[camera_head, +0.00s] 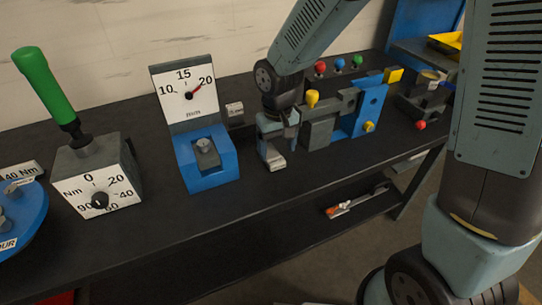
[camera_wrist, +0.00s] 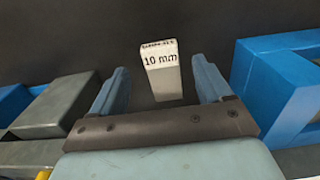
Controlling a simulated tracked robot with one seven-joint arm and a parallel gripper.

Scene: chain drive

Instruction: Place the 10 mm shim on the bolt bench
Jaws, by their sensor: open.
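The 10 mm shim (camera_wrist: 165,84) is a pale grey block with a white label, and stands on the dark bench top in the wrist view. It lies between the fingers of my gripper (camera_wrist: 160,72), with a visible gap on both sides. In the head view my gripper (camera_head: 276,124) points down over the bench (camera_head: 250,210), and a light grey piece (camera_head: 276,162), likely the shim, shows just below it. The gripper is open. The shim's label cannot be read in the head view, and its upper part is partly hidden by the fingers.
A blue gauge stand (camera_head: 210,178) with a mm dial (camera_head: 186,92) holds a grey block to the left. A green-handled torque box (camera_head: 95,180) stands farther left. A blue and grey fixture (camera_head: 335,118) with coloured knobs is close on the right. Front bench space is clear.

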